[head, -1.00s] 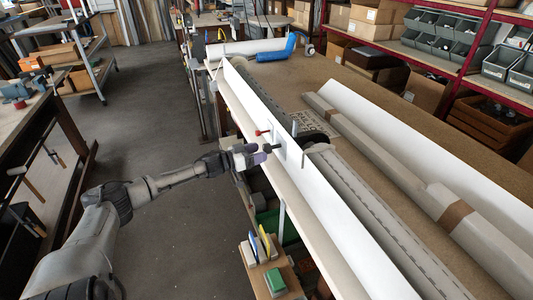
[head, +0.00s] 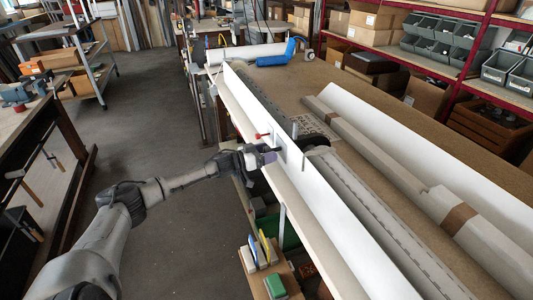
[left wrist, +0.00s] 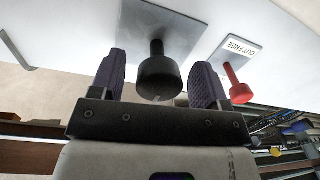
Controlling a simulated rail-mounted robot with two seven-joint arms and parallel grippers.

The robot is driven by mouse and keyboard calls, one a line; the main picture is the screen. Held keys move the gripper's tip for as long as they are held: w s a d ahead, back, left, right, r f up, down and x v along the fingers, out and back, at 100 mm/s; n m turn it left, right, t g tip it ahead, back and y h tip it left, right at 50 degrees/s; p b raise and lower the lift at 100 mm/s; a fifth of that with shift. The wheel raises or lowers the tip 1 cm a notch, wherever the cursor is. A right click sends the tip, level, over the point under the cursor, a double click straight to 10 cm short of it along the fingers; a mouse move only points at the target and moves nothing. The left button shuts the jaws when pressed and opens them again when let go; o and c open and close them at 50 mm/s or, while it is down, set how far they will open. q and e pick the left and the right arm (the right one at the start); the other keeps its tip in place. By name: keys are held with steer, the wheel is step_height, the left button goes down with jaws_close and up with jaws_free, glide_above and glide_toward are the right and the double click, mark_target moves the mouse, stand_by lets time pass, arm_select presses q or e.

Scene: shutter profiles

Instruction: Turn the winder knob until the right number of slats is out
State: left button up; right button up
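The black winder knob (left wrist: 161,80) sits on a grey plate on the white upright panel (head: 325,200). My left gripper (left wrist: 160,82) is open, with one purple finger on each side of the knob and a gap on both sides. In the head view the left gripper (head: 266,156) is at the panel's near face. A red knob (left wrist: 238,88) stands to the right, by a label reading "OUT FREE". A long grey slatted profile (head: 375,215) lies behind the panel, and a darker strip (head: 262,95) runs beyond the dark roller. The slat count cannot be told. My right gripper is not in view.
Paper-wrapped rolls (head: 400,155) lie on the bench to the right. A thin upright post (head: 282,222) stands before the panel. A low shelf with a green block (head: 275,286) is below. The aisle floor on the left is clear.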

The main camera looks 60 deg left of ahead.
arm_select(q)
steer(key=c, duration=0.9)
